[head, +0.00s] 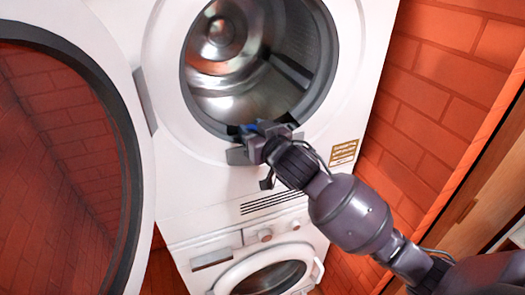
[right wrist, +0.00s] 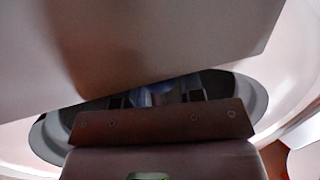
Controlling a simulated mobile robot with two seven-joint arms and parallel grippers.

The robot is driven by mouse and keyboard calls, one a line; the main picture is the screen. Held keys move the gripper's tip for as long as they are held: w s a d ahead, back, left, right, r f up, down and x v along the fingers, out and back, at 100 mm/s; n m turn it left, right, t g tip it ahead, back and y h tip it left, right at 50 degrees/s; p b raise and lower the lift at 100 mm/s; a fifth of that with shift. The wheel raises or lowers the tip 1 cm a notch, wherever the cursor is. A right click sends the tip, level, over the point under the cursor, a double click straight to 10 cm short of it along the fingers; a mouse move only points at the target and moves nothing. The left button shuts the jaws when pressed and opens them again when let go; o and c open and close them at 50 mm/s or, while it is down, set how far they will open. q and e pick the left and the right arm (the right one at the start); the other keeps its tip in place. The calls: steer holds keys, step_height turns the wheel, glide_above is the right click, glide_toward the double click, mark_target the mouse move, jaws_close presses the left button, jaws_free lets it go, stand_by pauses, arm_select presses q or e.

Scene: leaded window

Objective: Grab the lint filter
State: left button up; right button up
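The right gripper (head: 262,132) is at the lower rim of the open upper dryer's drum opening. Its two jaws look spread apart, to the left and right of a small blue piece (head: 249,128) at the rim. That piece may be part of the lint filter, but the gripper hides most of it. In the right wrist view a bluish patch (right wrist: 158,96) shows between the dark fingers, above the brown gripper plate. I cannot tell whether the fingers touch it. The left gripper is not in view.
The dryer's round door (head: 143,185) stands open at the left. A second machine (head: 210,258) with a closed door is below. A red brick wall (head: 430,90) and wooden furniture are at the right. A large pale surface (right wrist: 130,45) blocks much of the wrist view.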

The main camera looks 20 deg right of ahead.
jaws_close()
